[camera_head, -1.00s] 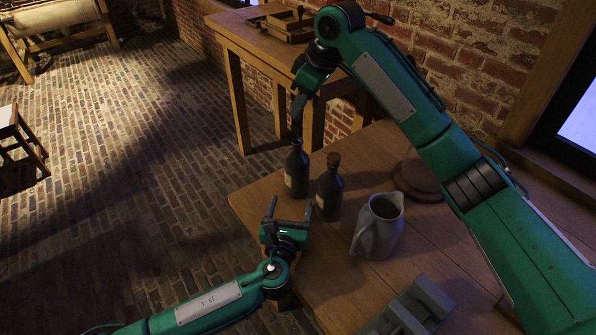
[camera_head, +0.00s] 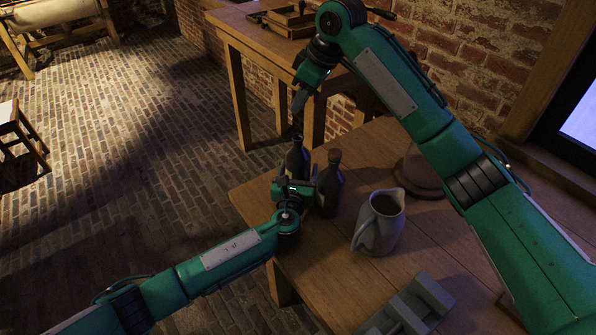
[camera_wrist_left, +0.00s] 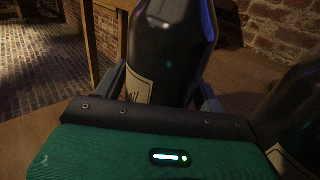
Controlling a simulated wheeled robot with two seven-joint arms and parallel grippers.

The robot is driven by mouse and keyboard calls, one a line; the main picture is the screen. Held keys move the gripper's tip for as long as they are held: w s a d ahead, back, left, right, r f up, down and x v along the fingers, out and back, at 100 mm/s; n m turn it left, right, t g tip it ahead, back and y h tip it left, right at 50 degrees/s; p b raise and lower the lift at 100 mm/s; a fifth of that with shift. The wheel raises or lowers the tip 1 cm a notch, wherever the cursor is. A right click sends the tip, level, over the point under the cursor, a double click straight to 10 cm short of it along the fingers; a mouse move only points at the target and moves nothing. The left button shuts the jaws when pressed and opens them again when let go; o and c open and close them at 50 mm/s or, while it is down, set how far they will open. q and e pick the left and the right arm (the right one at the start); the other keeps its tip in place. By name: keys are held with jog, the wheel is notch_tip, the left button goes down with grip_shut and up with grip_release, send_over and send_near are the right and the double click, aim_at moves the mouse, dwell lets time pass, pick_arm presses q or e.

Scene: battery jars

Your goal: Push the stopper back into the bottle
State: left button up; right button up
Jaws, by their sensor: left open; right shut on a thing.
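A dark bottle (camera_head: 297,160) with a pale label stands near the table's left corner. In the left wrist view this bottle (camera_wrist_left: 168,45) fills the upper middle. My left gripper (camera_head: 296,180) is open, low at the bottle, with one finger on each side of it. Contact cannot be told. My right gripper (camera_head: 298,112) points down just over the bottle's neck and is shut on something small. It is likely the stopper, but the fingers hide it, so I cannot tell whether it touches the mouth.
A second dark bottle (camera_head: 331,182) with a brown stopper (camera_head: 334,156) stands close on the right. A grey jug (camera_head: 379,225) and a grey block-shaped holder (camera_head: 412,303) stand farther right on the wooden table (camera_head: 318,262). A round-based glass piece (camera_head: 421,175) is behind.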

pick_arm(q)
jog(key=shift+w, duration=0.2)
jog(key=c, duration=1.1)
jog(key=shift+c, duration=0.2)
pick_arm(e)
send_over(297, 137)
jog(key=d, duration=0.1)
jog(key=shift+s+d+f, duration=0.1)
jog(key=shift+s+f, duration=0.05)
jog(key=shift+f, duration=1.05)
jog(key=shift+s+f, duration=0.1)
jog(key=shift+f, duration=1.1)
jog(key=shift+f, duration=0.1)
jog(key=shift+f, duration=0.8)
jog(key=shift+f, duration=0.65)
jog(key=o, duration=1)
